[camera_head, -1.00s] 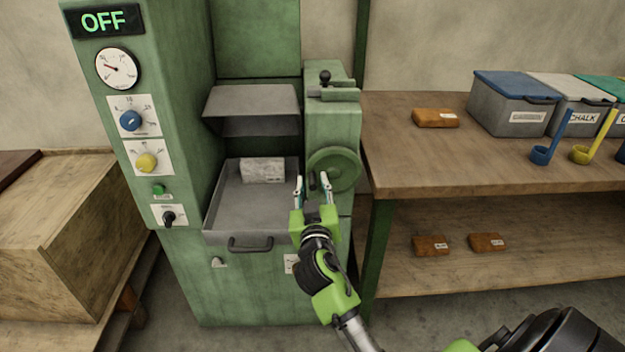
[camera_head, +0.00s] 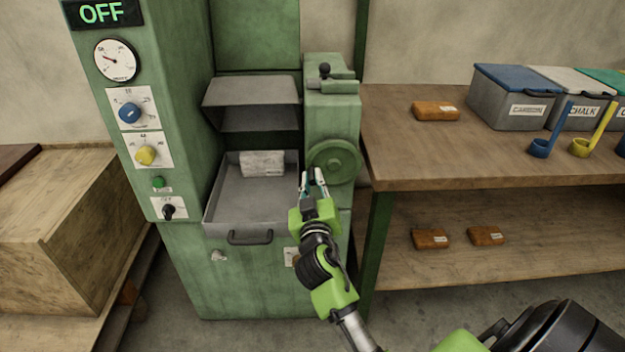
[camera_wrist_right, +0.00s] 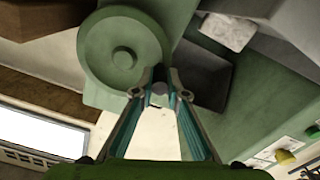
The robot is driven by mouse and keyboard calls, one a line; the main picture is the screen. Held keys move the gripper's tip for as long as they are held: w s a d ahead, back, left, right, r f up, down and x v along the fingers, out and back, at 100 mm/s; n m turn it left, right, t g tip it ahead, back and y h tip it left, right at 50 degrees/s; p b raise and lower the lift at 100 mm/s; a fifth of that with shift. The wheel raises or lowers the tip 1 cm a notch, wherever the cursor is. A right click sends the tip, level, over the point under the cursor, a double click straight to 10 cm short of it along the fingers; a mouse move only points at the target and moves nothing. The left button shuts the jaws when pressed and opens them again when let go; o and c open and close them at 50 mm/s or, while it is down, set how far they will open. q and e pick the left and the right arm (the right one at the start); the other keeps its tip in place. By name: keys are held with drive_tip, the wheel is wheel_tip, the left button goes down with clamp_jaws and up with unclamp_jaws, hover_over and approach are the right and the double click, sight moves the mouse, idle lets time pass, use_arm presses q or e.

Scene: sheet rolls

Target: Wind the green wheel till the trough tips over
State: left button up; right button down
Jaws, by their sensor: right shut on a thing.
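The green wheel (camera_head: 335,162) is on the front of the machine's right-hand block; it also shows in the right wrist view (camera_wrist_right: 122,50). My right gripper (camera_head: 313,175) is at its lower left rim. In the wrist view its fingers (camera_wrist_right: 160,88) are closed on a small grey round handle, partly hidden between the tips. A grey sheet-metal trough (camera_head: 250,100) is in the machine's opening. Below it is a grey tray (camera_head: 225,212) with a pale speckled block (camera_head: 262,163) at its back. My left gripper is out of view.
A control panel with a blue knob (camera_head: 129,113) and a yellow knob (camera_head: 145,155) is left of the opening; its display reads OFF. A wooden bench (camera_head: 440,165) on the right carries lidded bins (camera_head: 510,105), scoops and an orange-brown packet (camera_head: 435,111). A wooden crate (camera_head: 60,230) stands left.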

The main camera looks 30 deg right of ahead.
drive_tip(key=c, duration=2)
unclamp_jaws()
drive_tip(key=v, duration=0.7)
drive_tip(key=shift+s+a, duration=0.1)
drive_tip(key=shift+s, duration=0.05)
drive_tip(key=shift+f, duration=0.15)
